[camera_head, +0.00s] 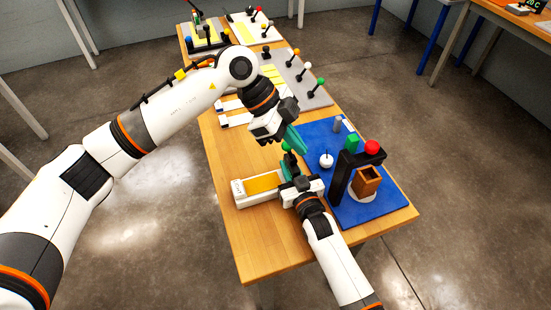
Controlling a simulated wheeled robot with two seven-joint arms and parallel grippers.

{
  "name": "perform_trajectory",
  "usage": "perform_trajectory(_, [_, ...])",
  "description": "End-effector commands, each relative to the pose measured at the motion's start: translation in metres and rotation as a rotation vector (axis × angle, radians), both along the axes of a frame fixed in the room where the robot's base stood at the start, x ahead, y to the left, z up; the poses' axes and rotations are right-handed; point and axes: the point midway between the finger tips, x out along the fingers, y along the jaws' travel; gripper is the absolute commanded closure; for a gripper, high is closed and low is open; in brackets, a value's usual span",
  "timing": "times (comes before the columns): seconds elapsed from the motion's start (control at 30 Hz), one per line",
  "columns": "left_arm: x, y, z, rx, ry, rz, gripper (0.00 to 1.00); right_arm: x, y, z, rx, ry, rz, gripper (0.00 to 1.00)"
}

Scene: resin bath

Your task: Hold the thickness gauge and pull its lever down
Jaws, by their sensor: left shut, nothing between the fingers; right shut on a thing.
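What looks like the thickness gauge is a white device with an orange top (262,184), lying on the wooden table left of the blue mat. A dark lever with a green ball (286,147) stands near its right end. My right gripper (288,172) is shut at that end, seemingly on the gauge; its fingers and wrist hide the exact contact. My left gripper (299,143) is shut and empty, with teal fingers pointing down to the right. In the picture it is just above and right of the green ball; whether they touch I cannot tell.
The blue mat (385,204) holds a black stand with a red knob (372,147), a brown open box (368,180), a green block (352,143) and a white round object (326,160). A grey board (314,98) with ball-topped levers lies farther back. Bare wood (262,237) is free at the front left.

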Motion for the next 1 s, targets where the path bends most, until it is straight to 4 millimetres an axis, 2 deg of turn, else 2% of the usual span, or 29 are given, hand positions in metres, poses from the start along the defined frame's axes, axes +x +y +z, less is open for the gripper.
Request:
perform_trajectory(0.03, [-0.018, -0.010, -0.009, -0.107, 0.101, 0.001, 1.00, 0.000, 0.000, -0.001, 0.000, 0.001, 0.000, 1.00])
perform_trajectory(0.1, [-0.039, -0.023, -0.009, -0.263, 0.230, 0.016, 1.00, 0.000, 0.000, -0.001, 0.000, 0.001, 0.000, 1.00])
perform_trajectory(0.2, [-0.058, -0.033, -0.004, -0.478, 0.411, 0.070, 1.00, 0.000, 0.000, -0.001, -0.001, 0.002, -0.001, 1.00])
perform_trajectory(0.37, [-0.068, -0.029, 0.008, -0.796, 0.690, 0.224, 1.00, 0.000, 0.000, -0.001, -0.001, 0.002, -0.001, 1.00])
perform_trajectory(0.5, [-0.059, -0.007, 0.007, -1.043, 0.923, 0.423, 1.00, 0.000, 0.000, -0.001, -0.001, 0.002, -0.001, 1.00])
perform_trajectory(0.63, [-0.045, 0.026, -0.010, -1.234, 1.128, 0.657, 1.00, 0.000, 0.000, -0.001, -0.001, 0.002, -0.001, 1.00])
perform_trajectory(0.8, [-0.033, 0.079, -0.057, -1.411, 1.363, 0.997, 1.00, 0.000, 0.000, -0.001, -0.001, 0.002, 0.000, 1.00])
perform_trajectory(1.0, [-0.037, 0.126, -0.110, -1.498, 1.537, 1.307, 1.00, 0.000, 0.000, -0.001, -0.001, 0.002, 0.000, 1.00])
